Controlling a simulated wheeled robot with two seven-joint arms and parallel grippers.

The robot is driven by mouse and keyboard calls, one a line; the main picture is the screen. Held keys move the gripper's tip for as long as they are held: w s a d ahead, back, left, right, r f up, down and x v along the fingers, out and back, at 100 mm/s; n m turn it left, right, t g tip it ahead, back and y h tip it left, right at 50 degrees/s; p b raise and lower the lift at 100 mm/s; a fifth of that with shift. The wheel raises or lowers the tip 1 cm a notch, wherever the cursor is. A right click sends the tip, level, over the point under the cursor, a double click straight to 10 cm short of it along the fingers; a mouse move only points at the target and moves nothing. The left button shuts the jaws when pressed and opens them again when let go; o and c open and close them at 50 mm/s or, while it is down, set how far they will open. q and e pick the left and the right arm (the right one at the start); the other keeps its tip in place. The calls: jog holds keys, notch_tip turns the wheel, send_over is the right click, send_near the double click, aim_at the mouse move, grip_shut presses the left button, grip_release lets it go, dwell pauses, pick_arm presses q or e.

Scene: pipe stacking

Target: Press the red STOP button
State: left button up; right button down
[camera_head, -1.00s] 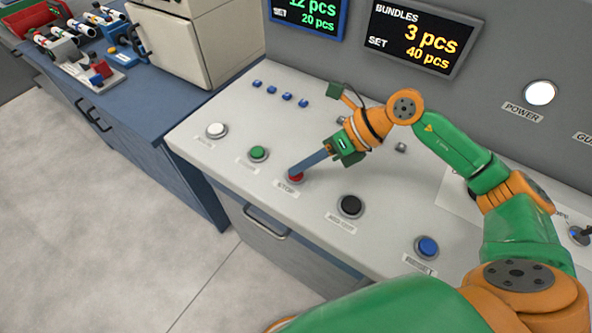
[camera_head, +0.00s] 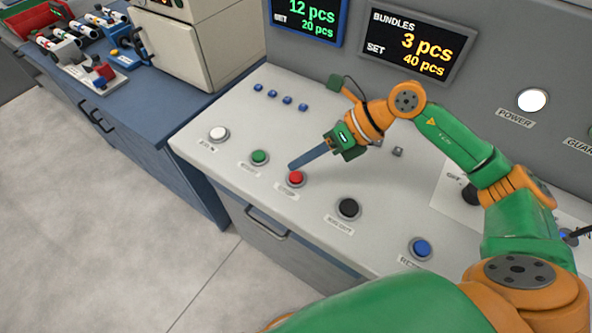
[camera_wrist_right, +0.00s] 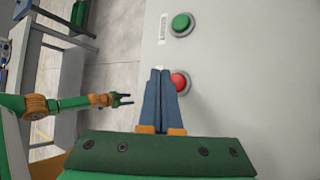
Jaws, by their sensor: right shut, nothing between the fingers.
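The red STOP button (camera_head: 295,178) sits on the light grey console, with its label just below it. My right gripper (camera_head: 293,166) is shut and empty. In the head view its blue fingertips are just above and behind the red button, with the button's top uncovered. In the right wrist view the shut fingers (camera_wrist_right: 160,72) point past the left side of the red button (camera_wrist_right: 179,82) and hide part of its edge. My left gripper (camera_wrist_right: 122,100) shows in the right wrist view, away from the console, with its fingers apart.
On the console (camera_head: 330,255) a green button (camera_head: 259,157) and a white button (camera_head: 218,133) lie left of the red one. A black button (camera_head: 348,208) and a blue button (camera_head: 420,248) lie right. A blue workbench (camera_head: 150,92) with a pale box stands at the left.

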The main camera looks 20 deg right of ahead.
aim_at(302, 177)
jog(key=shift+r+p, duration=1)
jog(key=shift+r, duration=0.7)
jog(key=shift+r, duration=0.1)
